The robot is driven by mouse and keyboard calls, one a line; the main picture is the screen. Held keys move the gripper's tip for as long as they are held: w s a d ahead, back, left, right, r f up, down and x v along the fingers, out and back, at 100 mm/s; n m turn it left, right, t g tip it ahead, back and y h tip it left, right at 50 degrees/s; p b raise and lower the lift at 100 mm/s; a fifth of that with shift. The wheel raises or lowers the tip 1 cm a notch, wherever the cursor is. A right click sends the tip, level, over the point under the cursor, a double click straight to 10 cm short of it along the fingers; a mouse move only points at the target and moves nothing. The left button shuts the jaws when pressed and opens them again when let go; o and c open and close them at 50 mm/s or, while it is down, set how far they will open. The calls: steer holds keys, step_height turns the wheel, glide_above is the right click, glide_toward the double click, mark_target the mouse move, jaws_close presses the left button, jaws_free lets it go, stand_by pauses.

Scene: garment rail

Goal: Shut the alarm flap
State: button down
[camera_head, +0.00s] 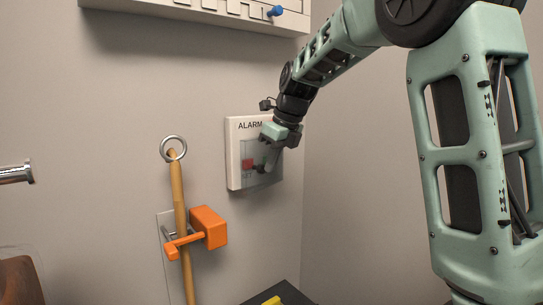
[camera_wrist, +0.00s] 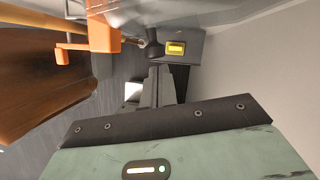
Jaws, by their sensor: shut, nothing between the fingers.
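The white alarm box (camera_head: 233,160), marked ALARM, is on the wall near the corner. A clear, greyish flap (camera_head: 262,178) shows on its front, near a red button (camera_head: 247,164). I cannot tell exactly how far the flap stands open. My gripper (camera_head: 268,164) is shut and empty, right in front of the flap, and hides part of the box. I cannot tell whether the fingers touch the flap. In the wrist view my gripper (camera_wrist: 160,82) points toward a see-through edge (camera_wrist: 190,14) at the top, which looks like the flap.
A wooden pole (camera_head: 179,195) with a metal ring stands left of the box in an orange bracket (camera_head: 210,227), also in the wrist view (camera_wrist: 100,36). A white shelf (camera_head: 190,12) is above. A dark box with a yellow top piece (camera_wrist: 175,48) lies below.

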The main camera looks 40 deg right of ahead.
mark_target(259, 166)
steer(key=shift+w+a, duration=0.1)
steer(key=shift+w, duration=0.1)
steer(key=w+a+p, duration=0.1)
steer(key=w+p, duration=0.1)
steer(key=p, duration=0.1)
steer(key=shift+w+a+r, duration=0.15)
steer(key=shift+w+a, duration=0.35)
steer(key=shift+w, duration=0.15)
